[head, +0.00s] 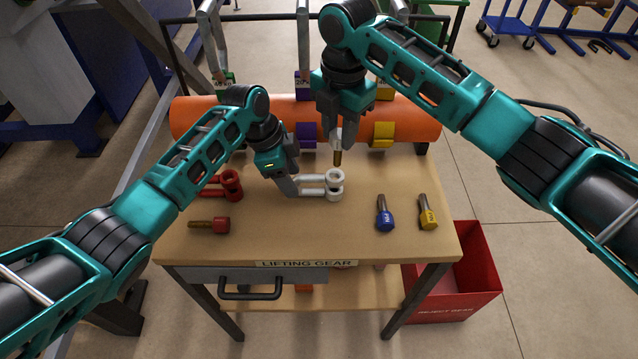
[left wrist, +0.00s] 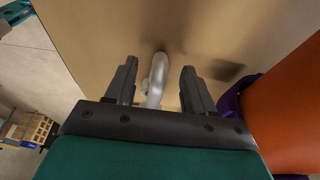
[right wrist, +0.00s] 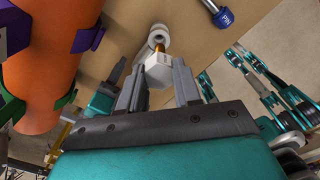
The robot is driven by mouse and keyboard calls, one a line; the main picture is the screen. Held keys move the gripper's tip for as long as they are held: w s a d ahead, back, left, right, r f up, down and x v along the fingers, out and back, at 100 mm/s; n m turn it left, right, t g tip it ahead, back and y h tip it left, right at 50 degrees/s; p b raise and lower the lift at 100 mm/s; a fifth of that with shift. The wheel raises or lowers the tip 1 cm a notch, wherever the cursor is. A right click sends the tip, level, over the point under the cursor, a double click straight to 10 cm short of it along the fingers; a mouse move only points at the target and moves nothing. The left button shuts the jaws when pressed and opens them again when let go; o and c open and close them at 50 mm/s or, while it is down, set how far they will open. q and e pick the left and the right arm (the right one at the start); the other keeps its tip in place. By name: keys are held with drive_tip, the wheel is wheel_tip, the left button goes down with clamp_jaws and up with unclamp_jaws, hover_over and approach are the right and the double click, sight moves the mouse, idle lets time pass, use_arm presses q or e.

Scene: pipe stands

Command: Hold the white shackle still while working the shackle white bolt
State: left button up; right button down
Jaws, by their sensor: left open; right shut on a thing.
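The white shackle (head: 335,190) lies on the table with its two eyes stacked one above the other, toward the right. My left gripper (head: 293,186) is at the bow end. In the left wrist view the shackle (left wrist: 157,75) is between the spread fingers (left wrist: 158,72), with gaps at both sides. My right gripper (head: 337,136) points down and is shut on the shackle white bolt (head: 337,156). The bolt's brass shank points down just above the upper eye. In the right wrist view the white bolt head (right wrist: 158,74) is between the fingers.
A red shackle (head: 232,184) and red bolt (head: 215,225) lie at left on the table. A blue bolt (head: 384,215) and yellow bolt (head: 427,213) are at right. An orange pipe (head: 415,115) runs behind. A red bin (head: 470,268) stands at lower right. The table's front middle is clear.

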use_arm(q)
drive_tip(key=v, duration=1.2)
drive_tip(key=shift+f, duration=0.1)
